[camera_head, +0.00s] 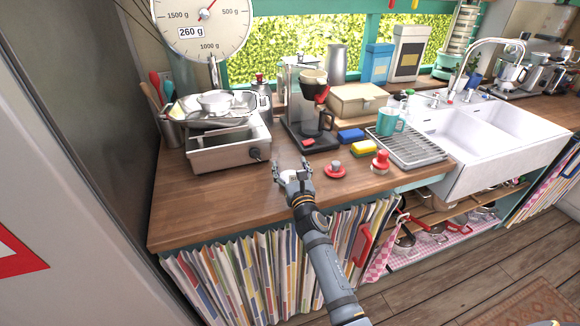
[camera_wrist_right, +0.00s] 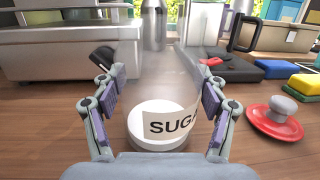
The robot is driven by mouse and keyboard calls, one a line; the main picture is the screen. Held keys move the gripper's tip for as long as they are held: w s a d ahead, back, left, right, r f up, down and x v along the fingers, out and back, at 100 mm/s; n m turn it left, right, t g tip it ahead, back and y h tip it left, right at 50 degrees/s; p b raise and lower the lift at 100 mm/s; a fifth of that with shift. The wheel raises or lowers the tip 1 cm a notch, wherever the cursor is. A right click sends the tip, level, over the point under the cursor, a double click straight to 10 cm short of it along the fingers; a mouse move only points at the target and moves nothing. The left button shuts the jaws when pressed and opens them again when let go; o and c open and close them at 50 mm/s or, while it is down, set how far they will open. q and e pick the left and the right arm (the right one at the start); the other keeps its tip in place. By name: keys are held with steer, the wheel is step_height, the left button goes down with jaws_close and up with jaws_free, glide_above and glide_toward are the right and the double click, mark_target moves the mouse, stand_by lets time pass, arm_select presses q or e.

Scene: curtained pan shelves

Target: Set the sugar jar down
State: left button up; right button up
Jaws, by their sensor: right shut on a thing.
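The sugar jar (camera_wrist_right: 170,126) is a clear glass jar with a white base of contents and a label reading "SUGA…". It stands upright between the pads of my right gripper (camera_wrist_right: 158,98), which is shut on it. In the head view my right gripper (camera_head: 294,177) is low over the front of the wooden counter (camera_head: 215,205), and the clear jar barely shows there. I cannot tell whether the jar's bottom touches the wood. My left gripper is not in view.
A red lid with a grey knob (camera_head: 335,170) lies just right of my gripper, and a red-topped item (camera_head: 380,162) lies beyond it. Behind stand a metal appliance (camera_head: 229,148) and a coffee maker (camera_head: 306,120). The counter to the left is clear.

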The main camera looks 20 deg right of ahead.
mark_target(293, 177)
steer(key=shift+f, duration=0.2)
steer(key=o, duration=1.8)
steer(key=shift+o, duration=0.2)
steer(key=shift+f, duration=0.1)
steer(key=shift+s, duration=0.2)
steer(key=s, duration=0.7)
steer(key=shift+a+f, duration=0.2)
steer(key=shift+f, duration=0.2)
steer(key=shift+c, duration=0.3)
